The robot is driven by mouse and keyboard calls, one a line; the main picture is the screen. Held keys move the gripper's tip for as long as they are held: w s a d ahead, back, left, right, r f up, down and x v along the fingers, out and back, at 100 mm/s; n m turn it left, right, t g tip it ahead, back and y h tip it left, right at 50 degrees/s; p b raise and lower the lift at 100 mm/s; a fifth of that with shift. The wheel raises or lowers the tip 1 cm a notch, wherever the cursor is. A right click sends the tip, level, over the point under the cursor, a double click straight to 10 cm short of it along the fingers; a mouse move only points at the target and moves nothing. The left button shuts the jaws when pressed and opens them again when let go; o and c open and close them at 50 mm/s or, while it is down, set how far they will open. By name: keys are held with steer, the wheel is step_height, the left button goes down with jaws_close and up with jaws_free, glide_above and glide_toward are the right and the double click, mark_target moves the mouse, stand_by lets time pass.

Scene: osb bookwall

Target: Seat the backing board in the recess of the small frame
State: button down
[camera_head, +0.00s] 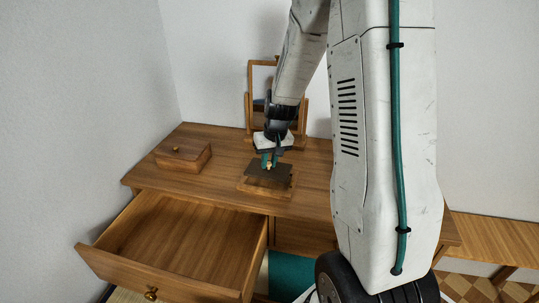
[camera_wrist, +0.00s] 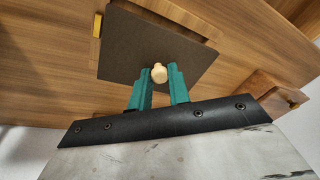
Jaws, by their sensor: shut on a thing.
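My gripper (camera_head: 270,160) has teal fingers shut on the pale knob of the dark backing board (camera_head: 262,169). In the wrist view the board (camera_wrist: 150,42) is a flat dark square, and the gripper (camera_wrist: 160,86) has its fingertips on either side of the knob (camera_wrist: 158,73). The small wooden frame (camera_head: 263,188) lies on the dresser top under the board. The board covers most of the frame and its recess. The frame's front edge shows below the board in the head view. I cannot tell whether the board touches the frame.
A lidded wooden box (camera_head: 183,155) stands on the dresser top (camera_head: 215,182) to the left. A tilting mirror (camera_head: 261,78) stands behind my gripper. An open, empty drawer (camera_head: 180,240) juts out at the front left. Bare wood lies between box and frame.

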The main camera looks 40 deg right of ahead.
mark_target(269, 169)
steer(key=shift+f, duration=1)
steer(key=shift+f, duration=1.15)
stand_by(0.8)
steer(key=c, duration=1.2)
jaws_free()
steer(key=shift+c, duration=0.2)
steer(key=shift+r, duration=0.1)
steer(key=r, duration=0.2)
steer(key=s+r, duration=0.1)
steer(key=r, duration=0.4)
steer(key=shift+s+d+r, duration=0.2)
steer(key=shift+s+r, duration=0.05)
steer(key=shift+s, duration=0.05)
